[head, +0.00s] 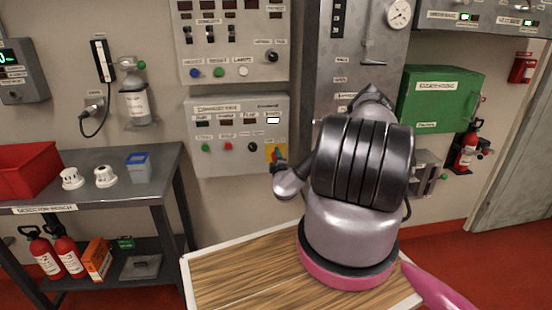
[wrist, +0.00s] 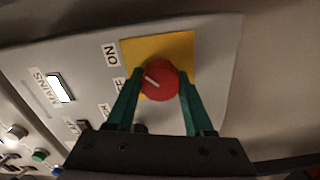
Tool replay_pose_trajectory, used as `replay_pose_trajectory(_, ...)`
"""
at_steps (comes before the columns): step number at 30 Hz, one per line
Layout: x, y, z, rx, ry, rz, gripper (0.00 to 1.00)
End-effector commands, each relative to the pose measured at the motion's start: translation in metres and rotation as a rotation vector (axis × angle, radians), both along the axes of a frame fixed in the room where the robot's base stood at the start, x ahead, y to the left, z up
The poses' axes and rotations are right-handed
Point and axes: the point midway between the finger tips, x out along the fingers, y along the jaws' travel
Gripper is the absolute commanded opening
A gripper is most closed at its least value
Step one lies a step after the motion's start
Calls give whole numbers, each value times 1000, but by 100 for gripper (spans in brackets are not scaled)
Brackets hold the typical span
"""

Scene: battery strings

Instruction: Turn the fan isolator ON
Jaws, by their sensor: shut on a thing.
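The fan isolator is a round red knob (wrist: 159,80) on a yellow plate (wrist: 184,45) in the wrist view. A white mark on the knob points to the upper left, toward the side with the ON label (wrist: 110,55) and a partly hidden label ending in F. My gripper (wrist: 160,86) has its two green fingers on either side of the knob, shut on it. In the head view the yellow plate (head: 270,149) shows at the lower right corner of a grey panel (head: 232,162). My gripper (head: 279,165) is small there, and the knob is mostly hidden.
A lit MAINS window (wrist: 61,88) sits left of the knob in the wrist view. In the head view, a wooden-topped table (head: 230,272) stands below my arm. A grey bench (head: 130,185) is at left, and a green box (head: 438,98) hangs at right.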

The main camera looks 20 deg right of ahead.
Motion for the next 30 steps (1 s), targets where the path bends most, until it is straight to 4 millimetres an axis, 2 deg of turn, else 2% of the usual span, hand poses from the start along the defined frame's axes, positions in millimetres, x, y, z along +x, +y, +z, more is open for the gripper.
replay_pose_trajectory(5, -1, 0, -2, 1, 4, -1, 0)
replay_pose_trajectory(6, -1, 0, -2, 1, 4, -2, 68)
replay_pose_trajectory(7, -1, 0, -2, 1, 4, -1, 79)
replay_pose_trajectory(8, -1, 0, -2, 1, 3, -1, 82)
replay_pose_trajectory(16, -1, 0, -1, -1, 1, -1, 82)
replay_pose_trajectory(20, -7, 3, -1, 0, 3, 2, 82)
replay_pose_trajectory(23, -21, 7, -1, 1, 4, 2, 82)
replay_pose_trajectory(30, -69, 20, -2, 3, 4, 0, 82)
